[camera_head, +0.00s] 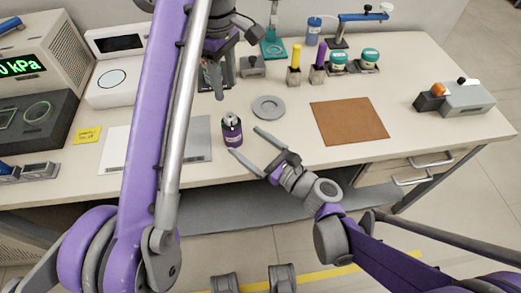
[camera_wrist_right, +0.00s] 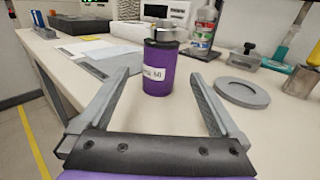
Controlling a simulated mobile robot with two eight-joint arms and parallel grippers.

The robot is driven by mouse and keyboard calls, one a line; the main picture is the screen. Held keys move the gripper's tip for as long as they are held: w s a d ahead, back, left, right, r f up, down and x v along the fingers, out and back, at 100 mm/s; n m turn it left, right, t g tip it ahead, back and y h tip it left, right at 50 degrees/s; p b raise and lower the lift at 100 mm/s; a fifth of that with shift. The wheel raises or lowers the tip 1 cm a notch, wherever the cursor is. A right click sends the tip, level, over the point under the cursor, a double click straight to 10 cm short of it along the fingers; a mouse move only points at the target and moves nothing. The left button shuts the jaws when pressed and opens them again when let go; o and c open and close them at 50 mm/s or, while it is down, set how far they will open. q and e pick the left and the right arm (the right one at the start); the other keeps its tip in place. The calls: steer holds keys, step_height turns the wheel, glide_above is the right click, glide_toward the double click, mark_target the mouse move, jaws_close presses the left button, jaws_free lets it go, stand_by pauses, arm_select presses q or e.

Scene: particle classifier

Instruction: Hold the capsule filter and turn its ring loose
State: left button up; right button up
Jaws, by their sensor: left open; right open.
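The capsule filter (camera_head: 232,132) is a small upright purple cylinder with a dark upper band and a metallic top, standing on the bench. It also shows in the right wrist view (camera_wrist_right: 158,72), with a white label facing me. My right gripper (camera_head: 243,141) is open and empty, its fingers pointing at the filter. In the right wrist view, the filter stands just beyond and between the open fingertips (camera_wrist_right: 158,80). My left gripper (camera_head: 226,48) is open above the back of the bench, behind the filter and apart from it. My left arm partly hides it.
A flat grey ring-shaped disc (camera_head: 268,107) lies right of the filter. A labelled bottle (camera_wrist_right: 203,32) stands behind it. A grey plate (camera_head: 197,140) lies to the left, and a brown mat (camera_head: 349,122) to the right.

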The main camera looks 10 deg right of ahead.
mark_target(239, 136)
steer(key=x, duration=0.6)
steer(key=shift+w+a, duration=0.15)
jaws_close()
stand_by(0.9)
stand_by(0.6)
